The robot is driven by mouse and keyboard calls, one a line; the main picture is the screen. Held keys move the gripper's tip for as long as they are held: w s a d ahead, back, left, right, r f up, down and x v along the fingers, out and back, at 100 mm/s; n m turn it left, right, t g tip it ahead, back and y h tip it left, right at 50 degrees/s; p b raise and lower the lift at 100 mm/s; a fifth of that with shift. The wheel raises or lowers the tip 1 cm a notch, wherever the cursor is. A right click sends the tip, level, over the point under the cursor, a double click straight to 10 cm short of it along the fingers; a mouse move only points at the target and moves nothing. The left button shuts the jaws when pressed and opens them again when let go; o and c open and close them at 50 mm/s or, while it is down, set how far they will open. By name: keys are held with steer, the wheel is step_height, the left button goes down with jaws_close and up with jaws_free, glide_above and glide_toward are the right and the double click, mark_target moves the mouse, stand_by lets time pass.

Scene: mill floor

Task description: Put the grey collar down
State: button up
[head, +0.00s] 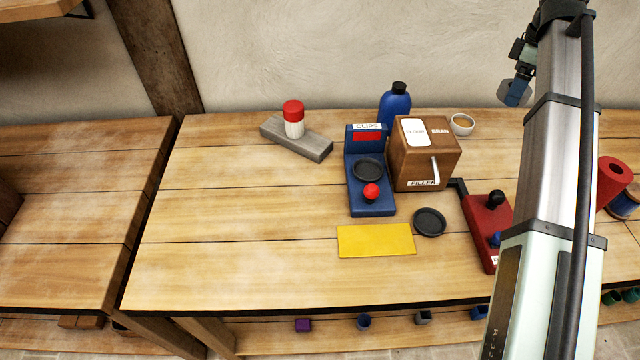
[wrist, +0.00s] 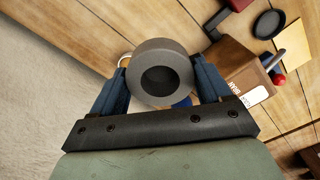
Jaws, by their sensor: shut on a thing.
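The grey collar (wrist: 166,52), a thick ring with a dark round hole, sits between the two blue fingers of my gripper (wrist: 160,74) in the wrist view. My gripper is shut on it, one finger on each side. In the head view my gripper (head: 516,91) is at the upper right, in front of the pale wall and above the back of the bench (head: 230,255). The wrist view shows the bench below and beyond the collar.
A red fixture (head: 480,225), black dish (head: 429,222), yellow mat (head: 375,240) and grey block (head: 310,146) with a red-capped shaker (head: 294,122) stand around. The bench's left front is clear.

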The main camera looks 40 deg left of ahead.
steer(key=s+a+n, duration=0.1)
steer(key=s+a, duration=0.6)
steer(key=a, duration=0.1)
steer(key=s+a+n, duration=0.1)
steer(key=s+a, duration=0.7)
steer(key=shift+s, duration=0.15)
steer(key=s+a+n, duration=0.1)
steer(key=s+a, duration=0.5)
steer(key=s, duration=0.4)
steer(key=n, duration=0.1)
glide_above(319, 185)
steer(key=shift+d, duration=0.1)
step_height(319, 185, down, 10)
steer(key=shift+f, duration=0.1)
steer(key=shift+c, duration=0.8)
steer(key=shift+s+f+n+t, duration=0.1)
steer(key=shift+f+n+t, duration=0.2)
steer(key=shift+f+n, duration=0.1)
steer(key=shift+f, duration=4.95)
steer(key=shift+f, duration=0.15)
